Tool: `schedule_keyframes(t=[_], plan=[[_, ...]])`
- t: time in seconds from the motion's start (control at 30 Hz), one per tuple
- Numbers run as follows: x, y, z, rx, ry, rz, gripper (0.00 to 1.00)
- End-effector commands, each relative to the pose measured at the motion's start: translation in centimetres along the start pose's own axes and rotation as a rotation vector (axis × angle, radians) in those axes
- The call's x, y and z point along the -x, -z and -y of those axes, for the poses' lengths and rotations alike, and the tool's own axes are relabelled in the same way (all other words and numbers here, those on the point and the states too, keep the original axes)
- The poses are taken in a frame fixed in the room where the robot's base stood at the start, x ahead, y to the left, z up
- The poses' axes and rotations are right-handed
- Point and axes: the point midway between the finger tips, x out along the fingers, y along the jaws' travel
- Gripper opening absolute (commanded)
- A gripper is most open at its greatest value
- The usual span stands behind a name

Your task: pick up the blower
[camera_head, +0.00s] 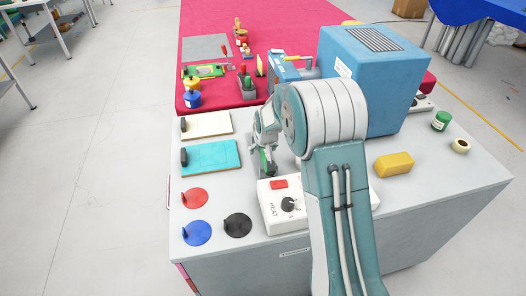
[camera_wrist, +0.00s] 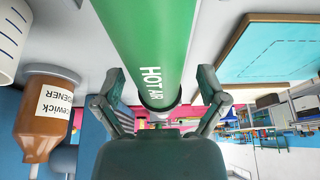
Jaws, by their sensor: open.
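The blower (camera_wrist: 145,45) is a green cylinder lettered HOT AIR, large in the wrist view. Its narrower collar end points toward my gripper. My gripper (camera_wrist: 162,76) is open, with one finger on each side of the barrel. A narrow gap seems to show beside each finger, but contact is hard to judge. In the head view my gripper (camera_head: 265,160) is over the grey bench, just behind the white heat box (camera_head: 270,205). There the blower is mostly hidden by my arm and hand.
Cream (camera_head: 205,124) and teal (camera_head: 210,157) boards lie left of my gripper, with red (camera_head: 195,197), blue (camera_head: 197,233) and black (camera_head: 238,225) discs nearer. A large blue box (camera_head: 375,85) stands at right. A brown bottle (camera_wrist: 42,120) is close by in the wrist view.

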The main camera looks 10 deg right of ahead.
Motion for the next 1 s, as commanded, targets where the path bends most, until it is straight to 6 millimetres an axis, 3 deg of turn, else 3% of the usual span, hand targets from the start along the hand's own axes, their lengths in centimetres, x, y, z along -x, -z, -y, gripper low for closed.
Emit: schedule_keyframes(t=[0.13,0.17,0.33,0.37,0.77,0.93,1.0], plan=[[0.1,0.0,0.0,0.0,-0.001,-0.001,0.91],[0.1,0.0,0.1,0.0,-0.001,0.0,0.82],[0.1,0.0,0.1,0.0,-0.001,0.0,0.07],[0.0,0.0,0.1,0.0,-0.001,0.0,0.03],[0.6,0.3,0.1,0.0,0.0,-0.001,0.03],[3.4,1.5,0.1,0.0,-0.001,-0.008,0.03],[4.9,0.8,-0.2,-0.001,-0.001,-0.005,0.03]])
